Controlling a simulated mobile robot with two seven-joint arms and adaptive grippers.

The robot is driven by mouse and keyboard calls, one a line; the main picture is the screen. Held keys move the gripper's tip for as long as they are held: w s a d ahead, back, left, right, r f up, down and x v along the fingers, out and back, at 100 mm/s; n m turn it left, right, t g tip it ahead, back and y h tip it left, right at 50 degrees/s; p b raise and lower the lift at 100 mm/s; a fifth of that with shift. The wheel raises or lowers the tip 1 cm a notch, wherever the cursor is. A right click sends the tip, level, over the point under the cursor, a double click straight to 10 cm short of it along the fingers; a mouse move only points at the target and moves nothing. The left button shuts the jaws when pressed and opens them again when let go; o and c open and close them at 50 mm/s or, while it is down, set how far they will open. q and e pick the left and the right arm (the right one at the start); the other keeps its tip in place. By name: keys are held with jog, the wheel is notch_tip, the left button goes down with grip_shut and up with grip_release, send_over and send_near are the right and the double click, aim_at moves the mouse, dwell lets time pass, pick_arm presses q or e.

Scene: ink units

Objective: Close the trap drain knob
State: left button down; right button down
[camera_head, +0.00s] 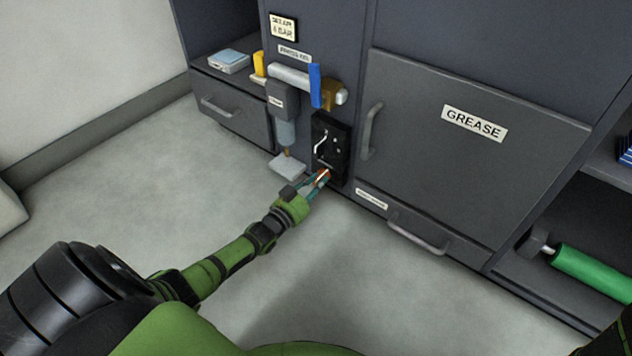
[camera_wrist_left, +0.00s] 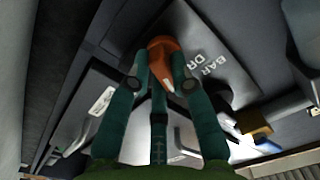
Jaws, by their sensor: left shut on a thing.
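An orange knob (camera_wrist_left: 163,47) with a white pointer mark sits between the fingertips of my left gripper (camera_wrist_left: 160,72) in the left wrist view. Its orange also shows at the low end of a black panel (camera_head: 324,174) on the cabinet front. My left gripper (camera_head: 317,183) reaches the panel from the lower left and is shut on the knob. White lettering lies beside the knob in the wrist view, only partly readable. The fingers hide part of the knob, and I cannot tell exactly how far it is turned. My right gripper is out of view.
A door marked GREASE (camera_head: 475,124) with a bar handle (camera_head: 371,131) is at right. The floor in front is clear.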

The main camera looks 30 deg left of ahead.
pick_arm(q)
jog(key=shift+r+n, duration=0.15)
jog(key=shift+n, duration=1.85)
jog(key=shift+n+p, duration=0.3)
jog(key=c, duration=1.1)
grip_release()
jog(key=s, duration=1.2)
jog(key=shift+a, duration=0.45)
